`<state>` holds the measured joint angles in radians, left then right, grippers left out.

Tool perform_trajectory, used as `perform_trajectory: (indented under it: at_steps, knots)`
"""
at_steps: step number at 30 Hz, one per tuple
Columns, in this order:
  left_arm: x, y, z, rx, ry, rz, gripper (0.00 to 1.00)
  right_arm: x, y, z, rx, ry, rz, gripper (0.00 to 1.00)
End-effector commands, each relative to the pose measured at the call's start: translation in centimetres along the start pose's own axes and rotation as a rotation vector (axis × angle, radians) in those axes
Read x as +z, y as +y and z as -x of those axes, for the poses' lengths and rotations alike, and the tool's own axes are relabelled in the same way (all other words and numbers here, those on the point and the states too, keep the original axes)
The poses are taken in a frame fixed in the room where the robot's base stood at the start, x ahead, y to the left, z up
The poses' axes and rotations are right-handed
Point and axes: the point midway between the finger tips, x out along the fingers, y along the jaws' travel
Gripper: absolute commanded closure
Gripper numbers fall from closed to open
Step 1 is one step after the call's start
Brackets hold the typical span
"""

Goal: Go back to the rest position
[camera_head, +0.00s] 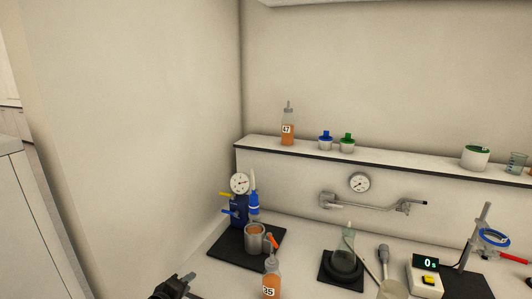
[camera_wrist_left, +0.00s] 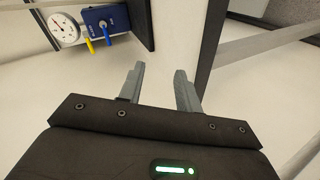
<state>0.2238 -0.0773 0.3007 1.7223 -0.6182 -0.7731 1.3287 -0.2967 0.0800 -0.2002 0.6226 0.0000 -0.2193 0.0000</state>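My left gripper (camera_head: 184,284) shows at the bottom edge of the head view, left of the bench equipment. In the left wrist view its two grey fingers (camera_wrist_left: 159,85) stand apart with nothing between them. A bottle of orange juice labelled 35 (camera_head: 270,284) stands to the right of the gripper, apart from it. Another orange bottle, labelled 47 (camera_head: 287,128), stands upright on the wall shelf. My right gripper is in neither view.
A blue device with a gauge (camera_head: 239,209) and a metal cup (camera_head: 254,242) stand on a black mat. The shelf (camera_head: 400,166) also bears blue and green capped pots. A scale (camera_head: 428,276) and a clamp stand (camera_head: 484,226) are at right. A wall rises at left.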

Motion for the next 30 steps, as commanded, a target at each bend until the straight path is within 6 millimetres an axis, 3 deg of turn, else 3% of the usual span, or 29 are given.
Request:
perform_trajectory:
  at_steps: [5,8,12,15,21,30]
  knots:
    - [2.1,-5.4,3.8,-0.167,-0.007,-0.227,0.66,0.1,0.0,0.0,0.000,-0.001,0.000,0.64]
    - [3.8,-8.7,7.0,-0.280,-0.041,-0.386,0.66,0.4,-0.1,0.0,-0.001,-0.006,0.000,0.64]
    - [7.2,-13.1,13.3,-0.441,-0.153,-0.637,0.66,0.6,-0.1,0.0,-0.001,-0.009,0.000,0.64]
    - [9.3,-15.1,17.4,-0.516,-0.250,-0.771,0.66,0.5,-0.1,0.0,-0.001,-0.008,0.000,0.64]
    - [12.5,-17.1,23.6,-0.588,-0.420,-0.938,0.66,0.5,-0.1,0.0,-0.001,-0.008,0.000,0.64]
    - [16.2,-18.4,30.9,-0.607,-0.654,-1.093,0.66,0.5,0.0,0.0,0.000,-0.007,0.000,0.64]
